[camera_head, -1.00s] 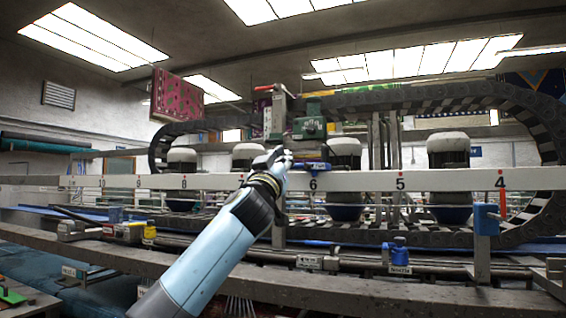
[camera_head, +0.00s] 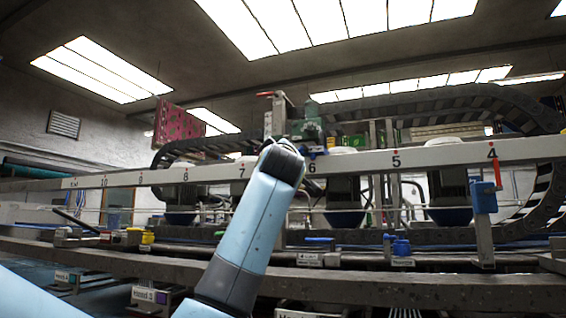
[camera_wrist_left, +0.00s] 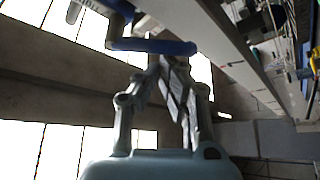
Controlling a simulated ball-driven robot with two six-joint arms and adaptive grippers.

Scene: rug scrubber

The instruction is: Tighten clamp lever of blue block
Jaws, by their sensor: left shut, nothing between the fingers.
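A blue block (camera_head: 484,198) with an upright orange-red lever (camera_head: 497,172) is on the white numbered rail near mark 4 in the head view. In the left wrist view a blue bar-shaped lever (camera_wrist_left: 152,46) on a bent metal piece lies just beyond my left gripper (camera_wrist_left: 164,64). The gripper is shut and empty, its fingertips close below the bar; I cannot tell if they touch. In the head view my left arm reaches up to the rail between marks 7 and 6, and its wrist hides the gripper. My right gripper is not in view.
The numbered rail (camera_head: 440,157) crosses the whole head view. A green machine part (camera_head: 310,122) with a red-handled post (camera_head: 279,112) stands behind my wrist. A lower beam (camera_head: 400,292) runs in front, with small blue fittings (camera_head: 401,247) behind it.

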